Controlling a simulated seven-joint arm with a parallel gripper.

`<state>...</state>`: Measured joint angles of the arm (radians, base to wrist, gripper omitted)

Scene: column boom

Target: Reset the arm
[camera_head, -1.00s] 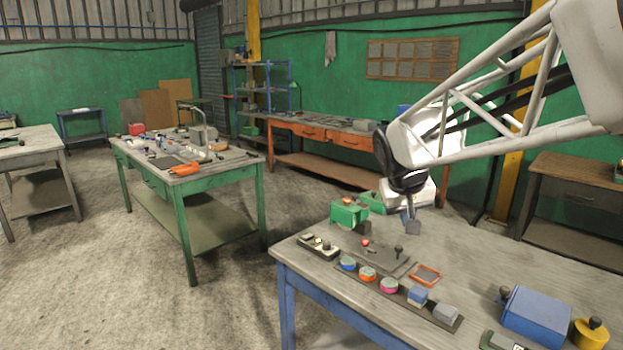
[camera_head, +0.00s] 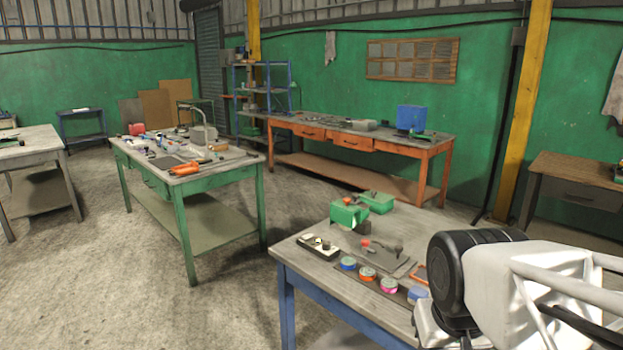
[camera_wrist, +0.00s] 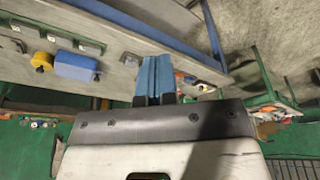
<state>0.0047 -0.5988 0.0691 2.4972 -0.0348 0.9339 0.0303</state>
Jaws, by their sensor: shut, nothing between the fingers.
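My gripper (camera_wrist: 154,64) shows in the wrist view as two blue fingers side by side, closed against each other with nothing held. In the head view my arm's white and black end fills the lower right, low in front of the near table (camera_head: 318,284). The fingers are hidden there. The arm covers the right part of this table.
The near table holds green bins (camera_head: 349,213), a grey plate (camera_head: 388,259) and a strip of coloured round pieces (camera_head: 368,273). A blue box (camera_wrist: 76,66) and a yellow piece (camera_wrist: 41,61) show in the wrist view. Open floor (camera_head: 120,300) lies left.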

